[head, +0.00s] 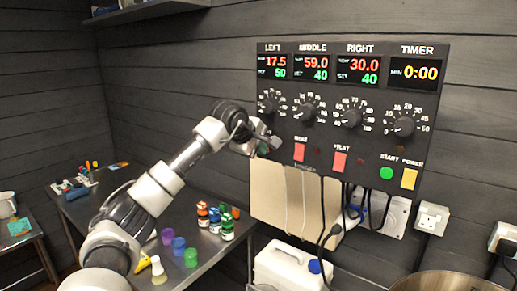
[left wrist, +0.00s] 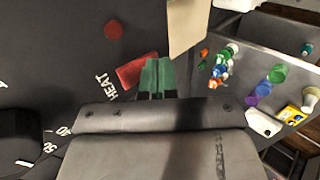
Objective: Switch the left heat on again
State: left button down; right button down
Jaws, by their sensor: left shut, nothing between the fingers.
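A black control panel (head: 350,110) hangs on the wall with columns marked LEFT, MIDDLE, RIGHT and TIMER. The left display (head: 272,67) reads 17.5, set 50. My left gripper (head: 270,146) is at the panel's lower left, below the left dial (head: 268,102), and hides the left heat switch in the head view. In the left wrist view a red switch (left wrist: 135,71) shows by the word HEAT, with a dark red round lamp (left wrist: 113,30) nearby. The green fingertips (left wrist: 157,75) are shut and empty, right beside the switch; I cannot tell if they touch it. My right gripper is out of view.
The middle (head: 299,152) and right (head: 339,161) heat switches, the green start button (head: 387,173) and yellow power switch (head: 409,179) sit along the panel's lower part. A steel table (head: 185,265) with small bottles and coloured cups stands below left. A white canister (head: 290,268) stands below.

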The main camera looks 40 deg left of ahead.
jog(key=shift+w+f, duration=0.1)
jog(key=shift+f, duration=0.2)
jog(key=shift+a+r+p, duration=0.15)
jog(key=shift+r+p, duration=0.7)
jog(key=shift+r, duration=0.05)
